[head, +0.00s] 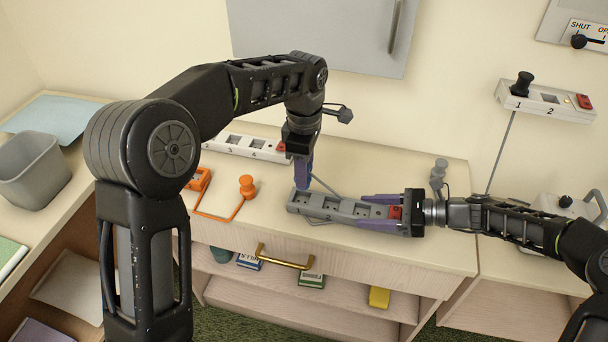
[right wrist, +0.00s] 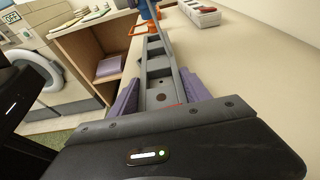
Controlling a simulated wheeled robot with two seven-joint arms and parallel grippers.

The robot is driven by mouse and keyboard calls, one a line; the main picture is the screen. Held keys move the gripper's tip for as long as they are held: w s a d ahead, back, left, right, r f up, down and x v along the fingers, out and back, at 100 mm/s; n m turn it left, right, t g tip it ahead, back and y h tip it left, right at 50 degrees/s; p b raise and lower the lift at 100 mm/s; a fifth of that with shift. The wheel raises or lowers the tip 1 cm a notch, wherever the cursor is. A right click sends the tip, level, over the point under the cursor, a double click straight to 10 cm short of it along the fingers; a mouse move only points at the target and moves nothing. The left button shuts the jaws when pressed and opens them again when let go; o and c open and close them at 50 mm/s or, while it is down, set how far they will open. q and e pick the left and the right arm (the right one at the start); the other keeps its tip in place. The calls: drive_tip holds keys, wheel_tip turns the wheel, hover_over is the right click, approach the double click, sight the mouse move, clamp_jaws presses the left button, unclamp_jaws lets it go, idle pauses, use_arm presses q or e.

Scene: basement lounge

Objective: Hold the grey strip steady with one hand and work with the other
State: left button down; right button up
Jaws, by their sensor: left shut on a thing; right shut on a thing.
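The grey strip (head: 346,208) lies on the tabletop, with a row of sockets and a red switch (head: 395,212) at its right end. My right gripper (head: 380,211) is shut on the strip near that end, one purple finger along each long side. The right wrist view looks along the strip (right wrist: 160,67) between these fingers. My left gripper (head: 301,186) points down at the strip's left end, its fingers close together. What they hold is hidden.
Behind the left gripper lies a white strip (head: 238,144). An orange plug (head: 247,186) with an orange cord stands left of the grey strip. A brass drawer handle (head: 285,262) is below the front edge.

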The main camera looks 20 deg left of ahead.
use_arm(q)
drive_tip(key=shift+r, duration=2.3)
use_arm(e)
drive_tip(key=shift+s+d+f, duration=0.1)
drive_tip(key=shift+s+f, duration=0.15)
drive_tip(key=shift+f, duration=0.45)
drive_tip(key=o, duration=1.3)
drive_tip(key=shift+o, duration=0.2)
drive_tip(key=shift+d, duration=0.1)
use_arm(q)
drive_tip(key=shift+a+f, duration=0.1)
use_arm(e)
drive_tip(key=shift+w+d+r, duration=0.1)
drive_tip(key=shift+d, duration=0.15)
use_arm(q)
drive_tip(key=shift+w, duration=0.1)
use_arm(e)
drive_tip(key=v, duration=0.7)
drive_tip(key=r+v, duration=0.1)
drive_tip(key=v, duration=0.3)
drive_tip(key=shift+w+r, duration=0.15)
drive_tip(key=shift+r, duration=0.05)
use_arm(q)
drive_tip(key=shift+d, duration=0.2)
use_arm(e)
drive_tip(key=shift+d, duration=0.15)
